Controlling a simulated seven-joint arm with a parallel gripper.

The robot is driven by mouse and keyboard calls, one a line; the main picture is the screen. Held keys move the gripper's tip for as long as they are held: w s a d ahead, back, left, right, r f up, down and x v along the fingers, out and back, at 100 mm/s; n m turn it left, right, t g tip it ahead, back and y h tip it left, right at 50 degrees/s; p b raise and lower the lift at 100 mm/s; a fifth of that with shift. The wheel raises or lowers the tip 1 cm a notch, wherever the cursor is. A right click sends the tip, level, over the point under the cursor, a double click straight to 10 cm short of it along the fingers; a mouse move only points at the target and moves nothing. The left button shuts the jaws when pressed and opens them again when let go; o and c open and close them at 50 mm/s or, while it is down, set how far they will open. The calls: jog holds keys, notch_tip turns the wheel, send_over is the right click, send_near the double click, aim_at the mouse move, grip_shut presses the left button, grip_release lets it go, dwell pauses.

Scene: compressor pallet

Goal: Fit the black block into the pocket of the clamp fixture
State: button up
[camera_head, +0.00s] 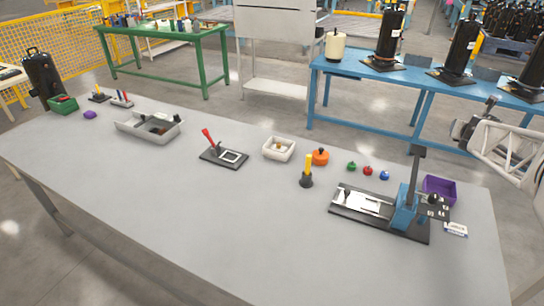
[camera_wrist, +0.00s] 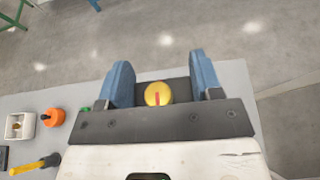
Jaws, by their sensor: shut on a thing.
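My gripper (camera_wrist: 162,82) has its blue fingers on both sides of a black block (camera_wrist: 181,88) that carries a round yellow disc with a red mark. It is shut on the block, which is partly hidden by the disc and the gripper's dark front plate. The clamp fixture (camera_head: 343,208) lies at the right of the grey table in the head view. It has a dark base, a pale plate with a pocket, a blue clamp body (camera_head: 404,209) and an upright black lever (camera_head: 416,165). The fixture is not visible in the wrist view.
Beside the fixture are a purple bin (camera_head: 440,188) and a white card (camera_head: 455,229). Small green, red and blue items (camera_head: 368,171) stand behind it. A yellow-handled tool (camera_head: 307,175), an orange item (camera_head: 320,156) and a white dish (camera_head: 279,149) are to its left. The front table area is clear.

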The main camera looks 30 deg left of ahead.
jog(key=s+a+f+n+g+y, duration=0.2)
jog(key=a+n+y, duration=0.2)
jog(key=a, duration=0.9)
jog(key=s+a+f+n+g+y, duration=0.2)
jog(key=a+f+n+y, duration=0.15)
jog(key=a, duration=1.05)
jog(key=s+a+f+n+g+y, duration=0.2)
jog(key=s+a+n+y, duration=0.15)
jog(key=a, duration=0.95)
jog(key=s+a+f+n+g, duration=0.4)
jog(key=s+a, duration=0.4)
jog(key=s, duration=0.1)
jog(key=s+a+f+n+g+y, duration=0.1)
jog(key=s+a+f+n+g, duration=0.2)
jog(key=s+a, duration=0.6)
jog(key=s+a+f+n+g, duration=0.4)
jog(key=s+a, duration=0.4)
jog(key=s, duration=0.2)
jog(key=shift+a+f+n+g, duration=0.15)
jog(key=shift+f+n+g, duration=0.15)
jog(key=shift+f+g, duration=0.5)
jog(key=shift+a, duration=0.1)
jog(key=w+a, duration=0.3)
jog(key=a, duration=0.1)
jog(key=w+a+f, duration=0.1)
jog(key=w+a, duration=0.2)
jog(key=a, duration=0.1)
jog(key=w+a, duration=0.4)
jog(key=shift+w+f, duration=0.1)
jog(key=shift+f, duration=0.15)
